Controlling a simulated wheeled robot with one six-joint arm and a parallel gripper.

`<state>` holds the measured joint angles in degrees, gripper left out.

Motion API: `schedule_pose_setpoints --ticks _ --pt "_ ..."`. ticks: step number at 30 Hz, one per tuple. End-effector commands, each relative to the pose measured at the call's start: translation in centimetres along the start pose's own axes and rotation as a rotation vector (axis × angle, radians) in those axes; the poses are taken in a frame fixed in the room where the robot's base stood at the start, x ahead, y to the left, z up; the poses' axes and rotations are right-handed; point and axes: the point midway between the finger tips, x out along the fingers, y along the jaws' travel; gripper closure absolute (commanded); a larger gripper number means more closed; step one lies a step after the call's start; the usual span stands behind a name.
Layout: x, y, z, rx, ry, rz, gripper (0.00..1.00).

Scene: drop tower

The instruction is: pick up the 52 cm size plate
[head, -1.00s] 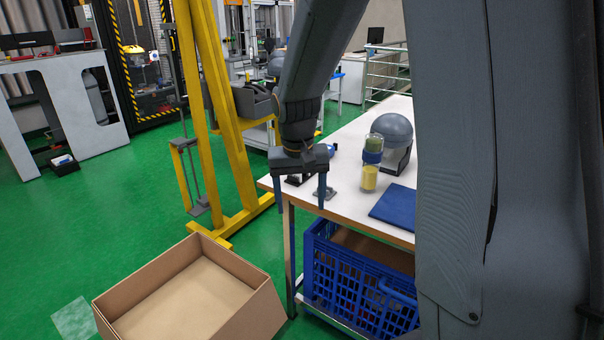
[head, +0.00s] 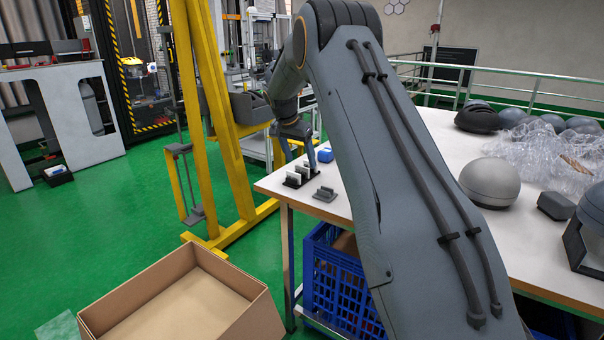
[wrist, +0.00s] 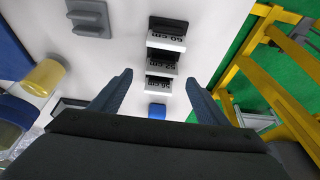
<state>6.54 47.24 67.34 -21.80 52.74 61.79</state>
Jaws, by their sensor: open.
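Three small size plates with white labelled faces stand in dark holders in a row near the table's far left corner. In the wrist view, the label of the middle plate (wrist: 163,67) seems to read 52 cm, though the print is small. The 60 cm plate (wrist: 168,41) is above it, and another plate (wrist: 158,86), perhaps 56 cm, is below it. The row also shows in the head view (head: 302,172). My gripper (wrist: 158,83) is open and empty, above the row. Its fingers are on either side of the row in the wrist view, nearest the lowest plate.
A grey block (head: 325,194) and a small blue box (head: 325,155) are close to the row. A yellow frame (head: 222,130) rises beside the table. An open cardboard box (head: 185,305) is on the floor.

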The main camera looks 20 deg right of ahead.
Motion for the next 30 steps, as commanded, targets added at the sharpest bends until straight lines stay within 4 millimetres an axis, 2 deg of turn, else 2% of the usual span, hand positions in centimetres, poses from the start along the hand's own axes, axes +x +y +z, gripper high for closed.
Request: schedule_pose_setpoints --ticks 10,20,27,30 --pt "4.5 -0.2 0.0 0.000 -0.001 -0.001 0.31" --pt "5.2 -0.3 0.0 -0.001 0.000 -0.002 0.31" --pt "5.2 -0.3 0.1 -0.001 0.000 -0.002 0.70" --pt "5.1 -0.3 0.0 -0.001 0.000 -0.002 0.78"
